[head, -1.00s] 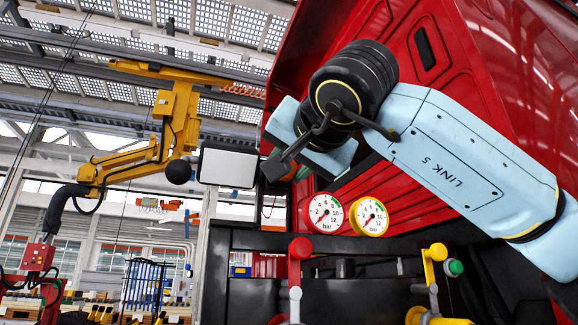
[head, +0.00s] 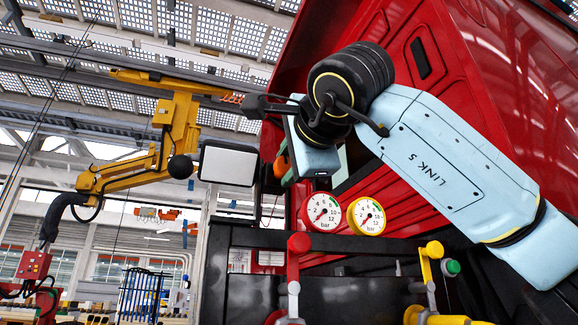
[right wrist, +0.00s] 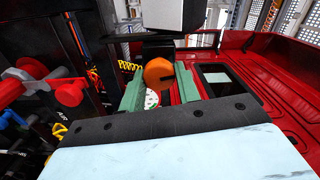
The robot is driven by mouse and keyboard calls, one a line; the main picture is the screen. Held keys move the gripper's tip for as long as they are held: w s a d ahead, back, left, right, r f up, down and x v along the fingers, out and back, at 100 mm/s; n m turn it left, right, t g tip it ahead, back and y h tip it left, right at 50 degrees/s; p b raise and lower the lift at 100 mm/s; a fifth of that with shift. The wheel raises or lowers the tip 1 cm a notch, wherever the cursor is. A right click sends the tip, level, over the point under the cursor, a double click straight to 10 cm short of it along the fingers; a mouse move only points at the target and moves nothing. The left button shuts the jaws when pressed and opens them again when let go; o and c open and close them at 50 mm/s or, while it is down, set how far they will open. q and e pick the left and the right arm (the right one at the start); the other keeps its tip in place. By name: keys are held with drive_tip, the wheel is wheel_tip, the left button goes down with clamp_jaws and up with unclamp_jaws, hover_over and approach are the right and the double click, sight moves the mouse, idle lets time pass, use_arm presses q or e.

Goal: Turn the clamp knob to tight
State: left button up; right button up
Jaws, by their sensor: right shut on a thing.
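The clamp knob, an orange rounded piece (right wrist: 158,73), sits between the two green fingers of my right gripper (right wrist: 159,78) in the right wrist view. The fingers are shut on it. In the head view an orange part (head: 281,168), which looks like the same knob, shows at the left of my pale blue wrist, beside the red cab. The wrist hides most of the fingers there. The knob's marking, if any, cannot be read. My left gripper is in neither view.
Two pressure gauges, one red-rimmed (head: 321,211) and one yellow-rimmed (head: 366,216), stand below my right wrist. A red-knobbed lever (head: 299,244) and a yellow lever (head: 432,250) rise in front. A yellow hoist arm (head: 178,130) hangs left, with open room around it.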

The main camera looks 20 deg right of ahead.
drive_tip(key=shift+f+m, duration=0.1)
drive_tip(key=shift+m, duration=0.9)
drive_tip(key=o, duration=0.9)
drive_tip(key=shift+o, duration=0.2)
drive_tip(key=shift+s+b, duration=0.1)
drive_tip(key=shift+b, duration=0.2)
drive_tip(key=s+b, duration=0.2)
drive_tip(key=s, duration=1.1)
drive_tip(key=shift+d, duration=0.25)
